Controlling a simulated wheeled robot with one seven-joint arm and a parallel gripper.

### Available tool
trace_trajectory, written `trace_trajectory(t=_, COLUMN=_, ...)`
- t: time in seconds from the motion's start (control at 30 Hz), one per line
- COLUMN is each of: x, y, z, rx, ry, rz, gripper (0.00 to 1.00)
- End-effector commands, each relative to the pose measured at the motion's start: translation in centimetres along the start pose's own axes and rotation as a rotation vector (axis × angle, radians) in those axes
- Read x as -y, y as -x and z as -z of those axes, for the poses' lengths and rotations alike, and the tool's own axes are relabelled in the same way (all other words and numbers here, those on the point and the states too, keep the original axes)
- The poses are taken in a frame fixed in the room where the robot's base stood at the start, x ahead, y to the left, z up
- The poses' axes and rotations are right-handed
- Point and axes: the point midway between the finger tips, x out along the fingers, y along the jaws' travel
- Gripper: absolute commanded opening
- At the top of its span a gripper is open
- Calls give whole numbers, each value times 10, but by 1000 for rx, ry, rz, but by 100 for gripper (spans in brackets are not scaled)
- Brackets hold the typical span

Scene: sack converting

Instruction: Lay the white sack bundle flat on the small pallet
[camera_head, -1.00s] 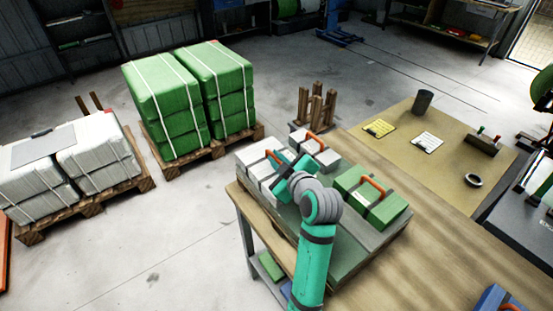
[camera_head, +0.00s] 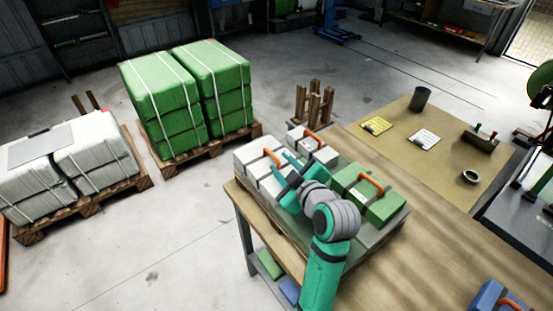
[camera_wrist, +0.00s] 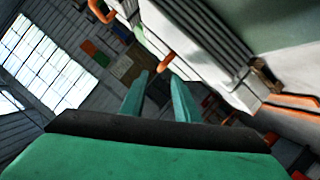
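Two white sack bundles with dark straps and orange handles lie on the grey board at the table's left end: a left one (camera_head: 256,158) and a far one (camera_head: 313,147). A white bundle (camera_wrist: 205,55) also fills the upper right of the wrist view. My gripper (camera_head: 284,168) is over the left bundle's near right side in the head view. Its fingers (camera_wrist: 158,88) stand apart with nothing between them; an orange handle (camera_wrist: 166,62) shows just beyond their tips. I cannot tell for sure which thing is the small pallet; wooden posts (camera_head: 314,104) rise behind the table, their base partly hidden.
A green bundle (camera_head: 368,195) with an orange handle lies right of my gripper. The table (camera_head: 440,230) is mostly bare at front right. Large pallets with green sacks (camera_head: 190,100) and white sacks (camera_head: 98,162) stand on the floor at left, with clear floor in front.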

Motion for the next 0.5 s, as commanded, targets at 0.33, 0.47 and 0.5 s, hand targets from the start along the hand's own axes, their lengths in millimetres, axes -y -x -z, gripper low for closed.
trace_trajectory(t=0.33, x=0, y=53, z=0, rx=0, ry=1, rz=-2, gripper=29)
trace_trajectory(t=0.47, x=0, y=58, z=0, rx=0, ry=1, rz=0, gripper=29)
trace_trajectory(t=0.5, x=0, y=59, z=0, rx=0, ry=1, rz=0, gripper=29)
